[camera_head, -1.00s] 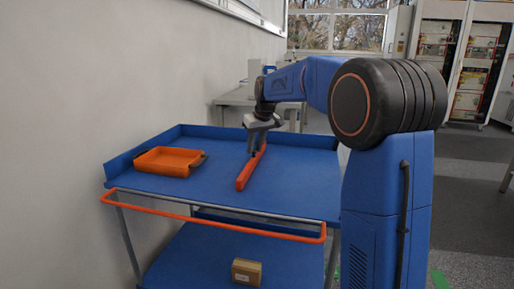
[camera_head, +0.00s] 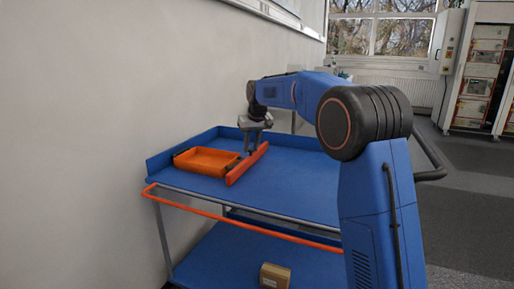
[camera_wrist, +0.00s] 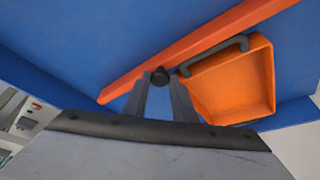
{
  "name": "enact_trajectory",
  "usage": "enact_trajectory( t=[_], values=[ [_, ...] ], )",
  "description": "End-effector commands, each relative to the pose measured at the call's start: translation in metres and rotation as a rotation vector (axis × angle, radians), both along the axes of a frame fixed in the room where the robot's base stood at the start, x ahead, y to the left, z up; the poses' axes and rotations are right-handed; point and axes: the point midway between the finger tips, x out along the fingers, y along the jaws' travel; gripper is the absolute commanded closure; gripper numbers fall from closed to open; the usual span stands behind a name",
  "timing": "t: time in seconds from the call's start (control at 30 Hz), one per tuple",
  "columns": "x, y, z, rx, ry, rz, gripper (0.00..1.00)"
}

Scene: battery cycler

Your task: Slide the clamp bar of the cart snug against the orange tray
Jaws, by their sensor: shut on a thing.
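The orange tray (camera_head: 205,160) lies on the cart's blue top, toward its left side. The long red-orange clamp bar (camera_head: 249,163) stands just right of the tray, running front to back. In the wrist view the tray (camera_wrist: 235,88) has a dark handle (camera_wrist: 216,54) facing the clamp bar (camera_wrist: 205,38). The handle is very close to the bar; I cannot tell whether they touch. My gripper (camera_head: 253,151) reaches down from above at the bar. In the wrist view my gripper (camera_wrist: 162,95) is shut on the bar's dark knob (camera_wrist: 159,76).
The blue cart (camera_head: 300,190) has a raised rim at the back and left, and an orange front rail (camera_head: 240,219). A cardboard box (camera_head: 275,276) sits on the lower shelf. The cart top right of the bar is clear. A wall runs along the left.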

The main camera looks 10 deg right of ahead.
Motion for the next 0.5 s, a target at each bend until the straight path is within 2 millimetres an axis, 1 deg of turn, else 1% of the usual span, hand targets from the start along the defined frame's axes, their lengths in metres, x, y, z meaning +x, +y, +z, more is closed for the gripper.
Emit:
enact_trajectory(
  t=[0.27,0.3,0.33,0.37,0.5],
  values=[
    [0.0012,0.0017,0.0017,0.003,-0.006,0.001,1.00],
    [0.0012,0.0017,0.0017,0.003,-0.006,0.002,0.69],
    [0.0011,0.0016,0.0016,0.002,-0.005,0.002,0.61],
    [0.0011,0.0015,0.0015,0.001,-0.005,0.001,0.57],
    [0.0007,0.0011,0.0011,0.002,-0.004,0.000,0.57]
  ],
)
